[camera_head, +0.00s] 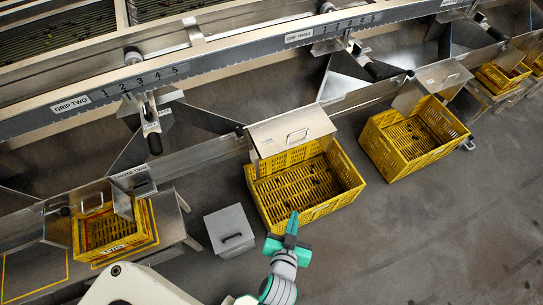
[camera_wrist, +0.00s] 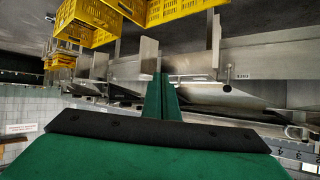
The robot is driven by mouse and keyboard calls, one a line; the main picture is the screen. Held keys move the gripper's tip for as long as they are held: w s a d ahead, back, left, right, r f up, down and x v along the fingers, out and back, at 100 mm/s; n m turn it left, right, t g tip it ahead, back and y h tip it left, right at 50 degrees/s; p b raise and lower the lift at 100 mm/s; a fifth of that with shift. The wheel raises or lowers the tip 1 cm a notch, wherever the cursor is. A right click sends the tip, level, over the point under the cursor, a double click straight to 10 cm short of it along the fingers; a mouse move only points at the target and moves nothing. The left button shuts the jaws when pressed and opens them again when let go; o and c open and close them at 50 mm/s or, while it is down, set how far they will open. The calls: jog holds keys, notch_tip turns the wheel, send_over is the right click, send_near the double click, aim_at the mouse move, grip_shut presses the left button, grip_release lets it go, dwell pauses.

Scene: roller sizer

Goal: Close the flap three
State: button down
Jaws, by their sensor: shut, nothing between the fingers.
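Several steel flaps with handles hang along the chute rail in the head view: a middle flap (camera_head: 291,130), tilted out over the back of a yellow crate, a right flap (camera_head: 433,84) and a left flap (camera_head: 133,180). Their small labels are too small to read surely, so I cannot tell which is flap three. My gripper (camera_head: 291,224) is green, shut and empty. It appears in front of the middle crate, below the middle flap in the picture and apart from it. In the wrist view my gripper (camera_wrist: 161,97) points toward steel panels (camera_wrist: 149,58), with nothing held.
Yellow crates stand under the chutes: middle (camera_head: 347,178), right (camera_head: 460,128) and left (camera_head: 78,240). A grey box with a handle (camera_head: 228,222) sits left of the middle crate. Levers (camera_head: 154,145) hang from the numbered rail (camera_head: 220,57). Floor at lower right is clear.

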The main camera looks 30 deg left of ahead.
jog(key=w+a+r+n+g+y, duration=0.2)
jog(key=w+a+r+n+g, duration=0.15)
jog(key=w+a, duration=0.3)
jog(key=w+a+r+n+g+y, duration=0.2)
jog(key=w+a+r+n+g, duration=0.15)
jog(key=w+a+n, duration=0.35)
jog(key=m+t, duration=0.1)
jog(key=m, duration=0.1)
send_over(268, 154)
jog(key=s+d, duration=0.2)
jog(key=d, duration=0.1)
notch_tip(268, 154, down, 7)
jog(key=shift+w+a+f, duration=0.15)
jog(key=shift+a+f, duration=0.05)
jog(key=shift+f, duration=1.45)
jog(key=shift+a, duration=0.1)
jog(key=shift+f, duration=0.1)
